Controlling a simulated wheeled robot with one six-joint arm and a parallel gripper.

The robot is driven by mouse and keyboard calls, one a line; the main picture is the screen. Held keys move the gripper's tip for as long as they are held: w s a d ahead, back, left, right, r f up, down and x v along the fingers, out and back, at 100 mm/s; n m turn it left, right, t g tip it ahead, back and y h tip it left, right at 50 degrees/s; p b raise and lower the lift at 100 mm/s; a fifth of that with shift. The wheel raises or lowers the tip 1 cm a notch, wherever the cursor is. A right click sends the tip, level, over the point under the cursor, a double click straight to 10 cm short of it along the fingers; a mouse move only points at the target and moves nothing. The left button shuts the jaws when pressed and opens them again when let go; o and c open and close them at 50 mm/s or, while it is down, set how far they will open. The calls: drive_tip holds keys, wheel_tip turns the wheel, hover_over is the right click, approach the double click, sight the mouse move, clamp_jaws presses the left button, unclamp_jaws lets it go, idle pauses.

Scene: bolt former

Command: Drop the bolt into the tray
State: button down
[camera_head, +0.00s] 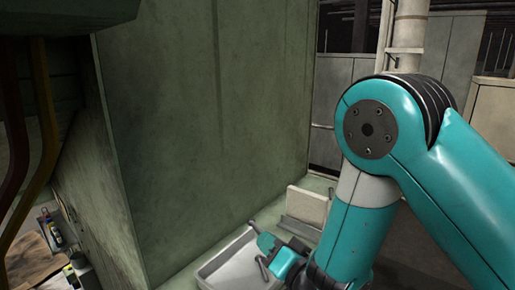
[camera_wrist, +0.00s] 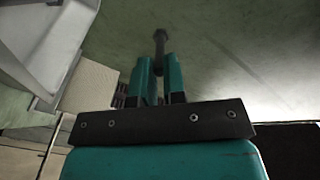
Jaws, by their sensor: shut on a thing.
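My gripper (camera_wrist: 160,78) is shut on a dark metal bolt (camera_wrist: 160,42). In the wrist view the bolt sticks out past the two teal fingertips, with its wider end away from me. The rest of its shaft is hidden between the fingers. In the head view my gripper (camera_head: 271,251) is low, at the right side of the pale grey tray (camera_head: 222,263). The tray stands at the foot of the green machine, and its near part is cut off by the picture edge. The tray (camera_wrist: 52,25) also shows at the upper left of the wrist view.
The tall green machine wall (camera_head: 200,120) rises right behind the tray. A beige plate (camera_head: 306,206) stands on a green ledge behind my gripper. Grey cabinets (camera_head: 345,85) stand behind.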

drive_tip(key=shift+d+f+b, duration=0.1)
drive_tip(key=shift+f+b, duration=0.35)
drive_tip(key=shift+f, duration=1)
drive_tip(key=c, duration=1.1)
unclamp_jaws()
drive_tip(key=shift+s, duration=0.15)
